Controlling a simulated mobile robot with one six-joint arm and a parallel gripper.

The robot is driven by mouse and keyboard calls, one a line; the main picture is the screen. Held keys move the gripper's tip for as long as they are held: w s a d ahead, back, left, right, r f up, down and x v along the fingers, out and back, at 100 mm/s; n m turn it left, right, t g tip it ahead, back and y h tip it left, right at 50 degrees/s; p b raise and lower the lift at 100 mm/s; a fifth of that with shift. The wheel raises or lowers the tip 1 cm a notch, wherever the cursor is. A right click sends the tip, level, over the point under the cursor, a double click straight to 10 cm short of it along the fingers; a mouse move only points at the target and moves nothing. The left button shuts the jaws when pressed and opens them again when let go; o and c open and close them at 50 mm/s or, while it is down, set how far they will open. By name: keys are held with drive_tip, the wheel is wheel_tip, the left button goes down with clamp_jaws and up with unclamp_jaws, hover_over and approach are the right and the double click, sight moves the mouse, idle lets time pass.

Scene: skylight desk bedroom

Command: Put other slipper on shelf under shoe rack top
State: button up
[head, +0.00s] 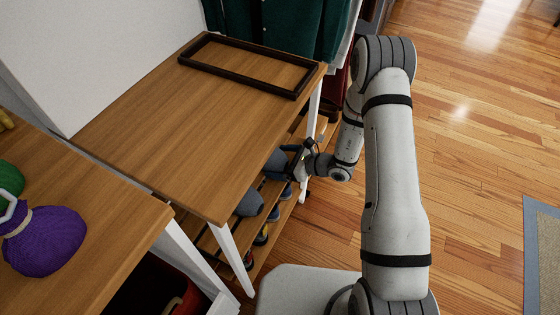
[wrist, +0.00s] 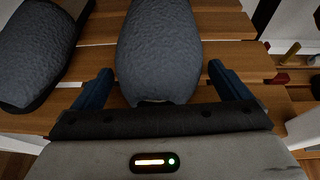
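My gripper (head: 292,160) reaches in at the open side of the shoe rack, below its wooden top (head: 190,125). In the wrist view my gripper (wrist: 159,75) has its two blue fingers spread, one on each side of a grey-blue slipper (wrist: 158,40). Gaps show between the fingers and the slipper. This slipper appears to rest on the slatted shelf (wrist: 222,58); it also shows in the head view (head: 275,163), partly hidden by the top and gripper. The other grey slipper (wrist: 35,50) lies to its left on the shelf, and shows in the head view (head: 250,204).
A dark rectangular tray (head: 245,65) lies on the rack top. A white leg (head: 230,258) stands at the rack's near corner. More shoes (head: 262,235) sit on a lower shelf. Clothes (head: 285,25) hang behind.

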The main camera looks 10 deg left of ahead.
drive_tip(key=shift+o, duration=0.2)
drive_tip(key=shift+d+r, duration=0.1)
drive_tip(key=shift+r, duration=0.05)
drive_tip(key=p+v, duration=0.3)
drive_tip(key=v, duration=0.9)
drive_tip(key=s+r+n+g+h, duration=0.2)
drive_tip(key=s+r+n+g, duration=0.15)
drive_tip(key=r+n, duration=0.3)
drive_tip(key=s+r+n+g+h, duration=0.1)
drive_tip(key=s+r+n+g, duration=0.2)
drive_tip(key=s+r+n, duration=0.35)
drive_tip(key=s+d+r+n+t+h, duration=0.2)
drive_tip(key=s+d+r+n+h, duration=0.2)
drive_tip(key=d+r+h, duration=0.1)
drive_tip(key=s+d+r+n+t+h, duration=0.2)
drive_tip(key=s+d+r+n+h, duration=0.2)
drive_tip(key=d+r, duration=0.3)
drive_tip(key=shift+r+h, duration=0.5)
drive_tip(key=shift+r, duration=0.25)
